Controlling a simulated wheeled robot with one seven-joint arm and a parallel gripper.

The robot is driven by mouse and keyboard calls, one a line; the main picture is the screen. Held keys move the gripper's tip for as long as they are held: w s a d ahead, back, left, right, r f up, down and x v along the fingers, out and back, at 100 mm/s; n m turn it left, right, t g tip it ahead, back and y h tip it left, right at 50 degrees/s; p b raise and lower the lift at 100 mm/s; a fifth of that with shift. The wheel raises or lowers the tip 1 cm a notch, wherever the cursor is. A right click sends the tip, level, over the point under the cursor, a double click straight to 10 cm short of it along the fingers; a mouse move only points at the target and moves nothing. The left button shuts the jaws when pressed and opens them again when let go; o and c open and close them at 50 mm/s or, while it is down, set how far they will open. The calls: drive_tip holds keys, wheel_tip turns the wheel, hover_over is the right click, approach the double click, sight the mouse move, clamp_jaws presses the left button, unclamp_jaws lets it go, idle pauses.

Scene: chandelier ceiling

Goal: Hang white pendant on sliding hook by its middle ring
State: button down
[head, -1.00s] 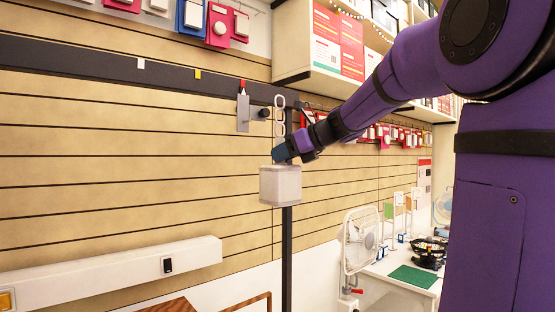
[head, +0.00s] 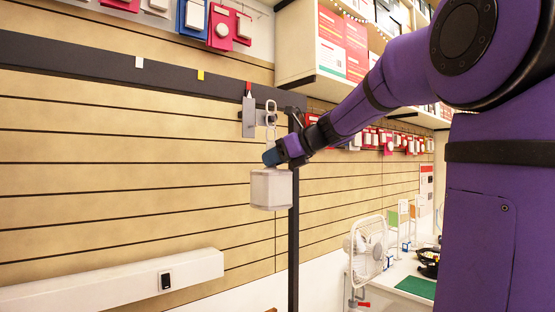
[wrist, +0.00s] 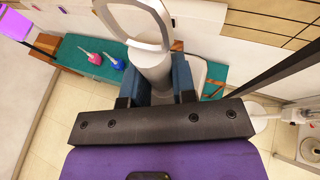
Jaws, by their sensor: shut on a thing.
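The white pendant (head: 271,189) hangs upright below my gripper (head: 273,156), a pale box shade with a chain of rings (head: 271,106) rising above. In the wrist view my gripper (wrist: 158,86) has its blue fingers shut on the pendant's pale stem (wrist: 152,68), with a large ring (wrist: 136,20) above it. The sliding hook (head: 248,118) is a grey plate with a red tab on the dark rail. In the head view the rings overlap the place of its peg, just right of the plate. I cannot tell whether the peg is through a ring.
The dark rail (head: 120,66) carries a white tab (head: 139,62) and a yellow tab (head: 200,74). A dark upright post (head: 294,230) stands just right of the pendant. A white fan (head: 368,247) and a table with a green mat (head: 417,287) are at the lower right.

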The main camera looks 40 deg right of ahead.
drive_tip(key=shift+w+a, duration=0.1)
drive_tip(key=shift+w, duration=4.15)
drive_tip(key=shift+f, duration=0.65)
idle(0.5)
